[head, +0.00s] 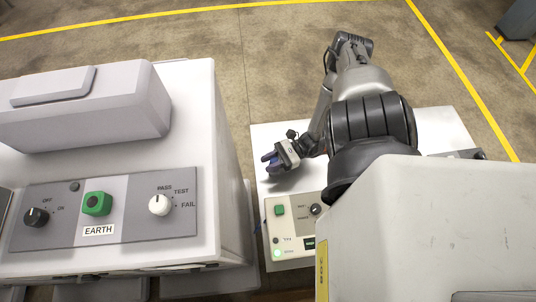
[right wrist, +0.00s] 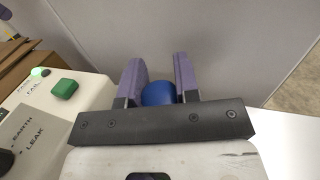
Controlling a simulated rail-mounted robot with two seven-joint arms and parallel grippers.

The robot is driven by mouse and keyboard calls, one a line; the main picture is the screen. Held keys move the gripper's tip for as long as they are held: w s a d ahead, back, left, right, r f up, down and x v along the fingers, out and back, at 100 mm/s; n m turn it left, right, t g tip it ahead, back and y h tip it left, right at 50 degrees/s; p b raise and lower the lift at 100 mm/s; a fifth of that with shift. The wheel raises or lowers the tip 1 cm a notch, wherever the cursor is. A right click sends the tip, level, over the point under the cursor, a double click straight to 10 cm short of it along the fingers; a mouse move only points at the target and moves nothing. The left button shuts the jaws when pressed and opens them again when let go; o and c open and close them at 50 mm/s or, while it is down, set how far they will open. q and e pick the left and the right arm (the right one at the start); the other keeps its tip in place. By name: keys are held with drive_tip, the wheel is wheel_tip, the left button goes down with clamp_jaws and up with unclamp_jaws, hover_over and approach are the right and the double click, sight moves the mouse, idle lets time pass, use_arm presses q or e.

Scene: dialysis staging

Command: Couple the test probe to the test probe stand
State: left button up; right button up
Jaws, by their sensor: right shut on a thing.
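My right gripper (head: 269,163) hangs over the white table between the large grey cabinet and the small tester. In the right wrist view its two purple fingers (right wrist: 159,72) are shut on a rounded blue thing (right wrist: 158,93), which I take to be the test probe. Only the blue part between the fingers shows; the rest of it is hidden. I cannot pick out the test probe stand in either view. My left gripper is not in view.
The cabinet (head: 222,170) with its EARTH panel (head: 125,222) stands left of the gripper. The tester (head: 293,222), with a green button (head: 279,210) and a lit green lamp, sits close in front. Bare white table (head: 275,133) lies behind the gripper.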

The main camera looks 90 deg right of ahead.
drive_tip(key=shift+f+b, duration=0.35)
drive_tip(key=shift+f, duration=0.2)
drive_tip(key=shift+f+b, duration=0.45)
drive_tip(key=shift+f, duration=0.15)
drive_tip(key=o, duration=1.1)
drive_tip(key=shift+c, duration=0.2)
drive_tip(key=shift+r, duration=0.1)
wheel_tip(320, 180, up, 4)
drive_tip(key=shift+r+p, duration=0.15)
drive_tip(key=shift+p, duration=0.4)
drive_tip(key=s+r, duration=0.3)
drive_tip(key=s, duration=0.3)
drive_tip(key=s+a+r+p, duration=0.1)
drive_tip(key=s+r, duration=0.2)
drive_tip(key=s, duration=0.2)
drive_tip(key=shift+s+r+p, duration=0.3)
drive_tip(key=shift+s, duration=0.05)
